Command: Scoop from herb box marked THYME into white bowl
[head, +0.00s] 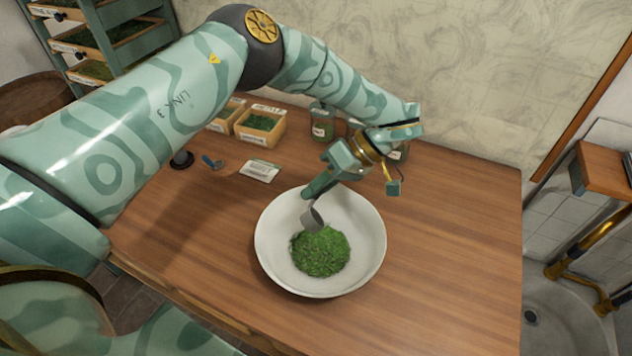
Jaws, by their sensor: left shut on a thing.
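The white bowl (268,222) stands on the wooden table with a heap of chopped green herb (320,252) in its bottom. My left gripper (314,190) is over the far part of the bowl, shut on a small grey scoop (312,218). The scoop is tilted with its cup low inside the bowl, at the heap's far edge; I cannot tell whether it touches the herb or holds any. My right gripper is not in view.
Glass jars (322,122) stand along the back edge, partly behind my left arm. A pale packet or card (260,171) and a small blue-handled tool (212,162) lie left of the bowl. A green rack (112,40) of herb trays stands back left. The table's right side (450,230) is clear.

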